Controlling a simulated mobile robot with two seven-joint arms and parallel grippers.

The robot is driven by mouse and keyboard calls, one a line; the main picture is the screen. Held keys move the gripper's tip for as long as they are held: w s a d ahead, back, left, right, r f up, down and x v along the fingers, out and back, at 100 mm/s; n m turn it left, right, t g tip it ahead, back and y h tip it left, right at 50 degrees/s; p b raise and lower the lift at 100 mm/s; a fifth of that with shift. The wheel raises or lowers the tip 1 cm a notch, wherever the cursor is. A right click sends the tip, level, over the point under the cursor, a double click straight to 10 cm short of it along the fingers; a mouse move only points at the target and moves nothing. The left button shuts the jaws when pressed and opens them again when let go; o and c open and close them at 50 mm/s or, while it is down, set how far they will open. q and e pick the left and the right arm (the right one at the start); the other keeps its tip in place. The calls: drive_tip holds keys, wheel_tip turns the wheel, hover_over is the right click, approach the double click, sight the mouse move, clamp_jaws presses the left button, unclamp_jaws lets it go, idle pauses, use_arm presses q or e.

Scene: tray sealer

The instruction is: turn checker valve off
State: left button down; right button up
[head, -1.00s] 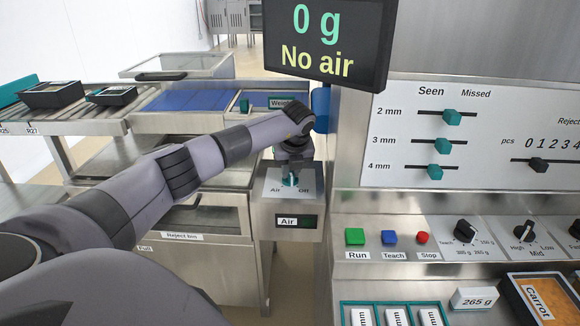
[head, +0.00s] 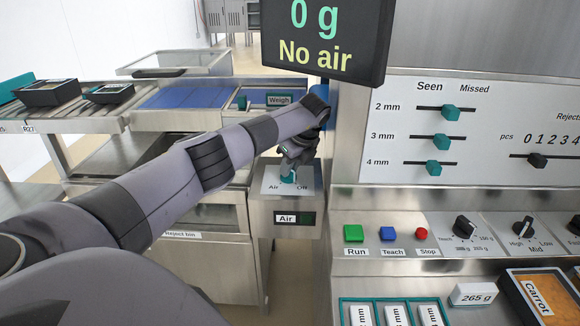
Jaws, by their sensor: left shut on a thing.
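The checker valve is a teal handle (head: 288,178) on a small steel box (head: 285,212) with a plate marked "Air" and "Off". A label "Air" with a dark green window (head: 295,218) is on the box front. My left gripper (head: 289,171) points down over the plate and is shut on the handle. The fingers hide much of the handle, so its exact angle is hard to tell. The display (head: 325,38) reads "0 g" and "No air". My right gripper is not in view.
A control panel with Run (head: 354,233), Teach (head: 389,234) and Stop (head: 421,233) buttons is to the right. Sliders marked "Seen" and "Missed" stand above it. A blue weigh belt (head: 185,97) and rollers with dark trays (head: 48,92) are at the left.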

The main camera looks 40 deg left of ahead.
use_arm(q)
drive_tip(key=shift+r, duration=0.1)
drive_tip(key=c, duration=1)
unclamp_jaws()
drive_tip(key=shift+c, duration=0.2)
